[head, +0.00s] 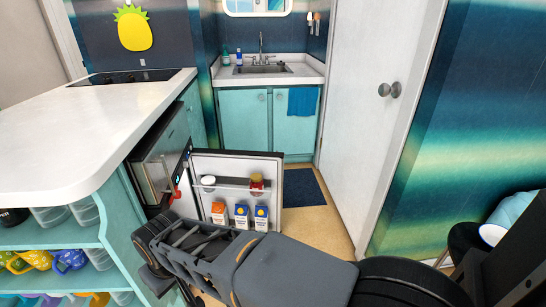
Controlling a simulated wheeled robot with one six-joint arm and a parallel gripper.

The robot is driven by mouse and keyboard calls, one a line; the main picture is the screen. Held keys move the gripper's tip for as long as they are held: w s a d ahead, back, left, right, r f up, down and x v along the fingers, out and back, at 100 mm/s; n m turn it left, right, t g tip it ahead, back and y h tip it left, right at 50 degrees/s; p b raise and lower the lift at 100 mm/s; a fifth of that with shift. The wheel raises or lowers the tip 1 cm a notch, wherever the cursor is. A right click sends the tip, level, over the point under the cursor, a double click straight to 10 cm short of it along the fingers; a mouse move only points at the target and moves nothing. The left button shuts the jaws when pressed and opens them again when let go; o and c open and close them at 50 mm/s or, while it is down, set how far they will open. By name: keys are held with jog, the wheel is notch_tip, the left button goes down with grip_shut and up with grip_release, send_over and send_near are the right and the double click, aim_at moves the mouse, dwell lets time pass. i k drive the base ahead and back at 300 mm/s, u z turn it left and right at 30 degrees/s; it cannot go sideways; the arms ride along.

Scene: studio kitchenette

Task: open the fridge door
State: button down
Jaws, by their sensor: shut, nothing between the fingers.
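The fridge door (236,163) stands wide open into the aisle, its white inner face towards me. Its shelves hold a jar with a red lid (257,184), a white round item (208,181) and several cartons (241,215). The fridge body (152,168) is under the counter to the left, and its inside is mostly hidden. My arm hides the door's lower edge.
A white counter (75,150) with a rounded corner is at left, above open teal shelves (60,240) with mugs. A sink cabinet (243,115) stands behind, with a dark mat (301,187) before it. A white door (380,110) closes the right side.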

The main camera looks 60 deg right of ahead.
aim_at(232, 169)
jog(key=z, duration=0.7)
jog(key=i, duration=0.75)
jog(key=z, duration=0.65)
jog(key=i, duration=0.35)
jog(key=z, duration=0.1)
